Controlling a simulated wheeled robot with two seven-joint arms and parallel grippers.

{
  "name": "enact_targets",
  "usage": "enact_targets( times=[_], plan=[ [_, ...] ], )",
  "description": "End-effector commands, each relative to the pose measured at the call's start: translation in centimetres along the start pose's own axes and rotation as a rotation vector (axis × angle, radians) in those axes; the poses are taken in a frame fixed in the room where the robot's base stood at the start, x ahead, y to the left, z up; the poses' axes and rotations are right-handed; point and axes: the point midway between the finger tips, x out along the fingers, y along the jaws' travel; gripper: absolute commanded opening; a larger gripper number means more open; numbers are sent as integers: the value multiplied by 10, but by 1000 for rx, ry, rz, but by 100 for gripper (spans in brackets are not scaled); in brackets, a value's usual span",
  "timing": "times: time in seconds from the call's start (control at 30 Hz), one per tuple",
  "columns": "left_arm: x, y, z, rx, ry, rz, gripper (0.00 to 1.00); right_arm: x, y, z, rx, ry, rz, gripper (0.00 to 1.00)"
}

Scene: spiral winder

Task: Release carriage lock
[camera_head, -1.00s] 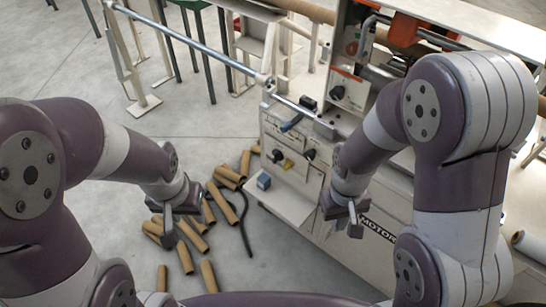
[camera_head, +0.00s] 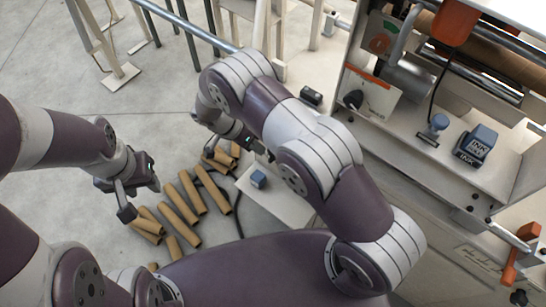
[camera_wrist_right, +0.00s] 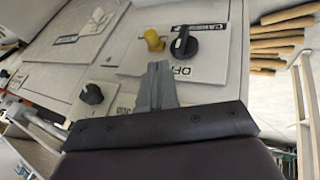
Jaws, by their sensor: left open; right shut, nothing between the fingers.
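In the right wrist view, a pale control panel carries a black rotary knob (camera_wrist_right: 183,43) beside a yellow knob (camera_wrist_right: 153,40). The lettering near the black knob is partly readable, including "OFF" and what looks like "CARRIAGE". A second black knob (camera_wrist_right: 91,94) is on the left. My right gripper (camera_wrist_right: 158,76) is shut and empty, its fingers pointing at the panel just below the yellow and black knobs. I cannot tell if it touches. In the head view my right gripper (camera_head: 246,143) is partly hidden, and my arm covers the panel. My left gripper (camera_head: 138,194) is open and empty over the floor.
Several cardboard tubes (camera_head: 182,203) lie on the floor by the machine.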

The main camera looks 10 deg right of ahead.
Motion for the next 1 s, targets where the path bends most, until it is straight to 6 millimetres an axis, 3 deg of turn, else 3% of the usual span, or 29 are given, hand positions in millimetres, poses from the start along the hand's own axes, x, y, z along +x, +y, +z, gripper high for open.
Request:
enact_targets(
  times=[0.17, 0.37, 0.7, 1.0],
  plan=[
    [6, 0, 0, 0, 0, 0, 43, 6, -1, 1, -1, -1, 0, 0],
    [40, 0, 5, 0, -1, 0, 43, 37, -3, 3, 1, -2, 1, 0],
    [34, 0, 4, 0, 1, 0, 43, 89, 0, 0, -2, -2, 1, 0],
    [35, 0, 4, 0, 0, 0, 43, 100, 0, 0, -1, -1, -1, 0]
  ],
)
